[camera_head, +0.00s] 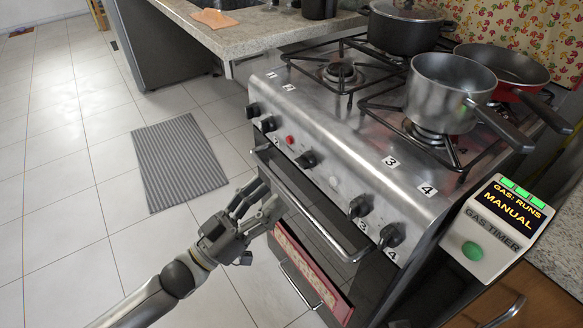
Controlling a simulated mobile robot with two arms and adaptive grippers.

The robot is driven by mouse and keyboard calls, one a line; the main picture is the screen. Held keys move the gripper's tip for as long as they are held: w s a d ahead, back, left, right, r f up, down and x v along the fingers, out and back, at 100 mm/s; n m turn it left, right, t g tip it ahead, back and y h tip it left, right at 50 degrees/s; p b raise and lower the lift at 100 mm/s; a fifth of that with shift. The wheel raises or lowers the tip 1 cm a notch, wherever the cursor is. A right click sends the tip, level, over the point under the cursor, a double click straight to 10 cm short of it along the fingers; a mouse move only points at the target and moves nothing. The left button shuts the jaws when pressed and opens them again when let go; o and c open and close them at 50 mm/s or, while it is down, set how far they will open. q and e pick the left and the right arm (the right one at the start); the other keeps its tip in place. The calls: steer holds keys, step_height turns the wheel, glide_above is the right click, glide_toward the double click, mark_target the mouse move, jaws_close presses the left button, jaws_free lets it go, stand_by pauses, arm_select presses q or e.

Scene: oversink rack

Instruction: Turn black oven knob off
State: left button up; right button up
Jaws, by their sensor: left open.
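The stove (335,140) has a steel front panel with several black knobs. A black knob (307,160) sits alone in the middle of the panel, right of a small red button (290,139); it bears no visible number label. Two black knobs are at the panel's left end. Two more, a knob near label 3 (360,205) and a knob near label 4 (392,235), are at the right. My left gripper (268,197) is open and empty, in front of the oven door, below and left of the middle knob, seemingly apart from it. My right gripper is out of view.
An oven handle (315,222) runs below the knobs. A steel pot (442,95), a red pan (510,75) and a black pot (405,28) stand on the stovetop. A gas timer box (492,230) reads "GAS: RUNS MANUAL". Floor by a striped mat (178,160) is clear.

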mark_target(305, 162)
arm_select(q)
steer(key=x, duration=0.7)
steer(key=shift+w+d+r, duration=0.1)
steer(key=shift+w+d, duration=0.1)
steer(key=shift+w+d+r, duration=0.2)
steer(key=shift+w+d, duration=0.2)
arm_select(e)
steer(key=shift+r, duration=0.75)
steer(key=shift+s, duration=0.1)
arm_select(q)
steer(key=c, duration=1)
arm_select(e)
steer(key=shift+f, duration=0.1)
